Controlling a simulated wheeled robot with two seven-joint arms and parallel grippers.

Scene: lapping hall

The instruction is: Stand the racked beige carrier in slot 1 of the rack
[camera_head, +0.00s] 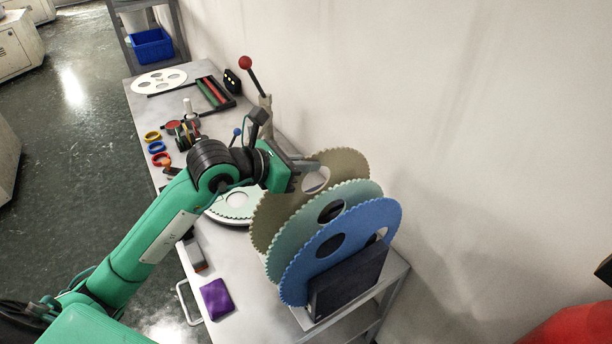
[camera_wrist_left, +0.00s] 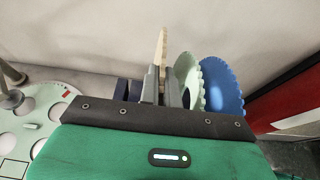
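The beige carrier (camera_head: 345,160) is a toothed disc with round holes, standing behind a pale green carrier (camera_head: 369,191) and a blue carrier (camera_head: 345,232). The dark rack (camera_head: 350,282) holds the front carriers; its slots and the beige disc's foot are hidden, so I cannot tell whether the beige one is seated. My left gripper (camera_head: 306,167) is at the beige carrier's upper left edge. In the left wrist view my left fingers (camera_wrist_left: 162,86) stand on both sides of the beige disc (camera_wrist_left: 161,48), seen edge-on and upright. My right gripper is not in view.
A round plate with a pale green carrier (camera_head: 238,204) lies under my left arm. A red-knobbed lever (camera_head: 246,63) rises behind it. A purple cloth (camera_head: 216,298) lies at the bench's front. A wall closes the right side. Small rings and a tray (camera_head: 214,93) sit farther back.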

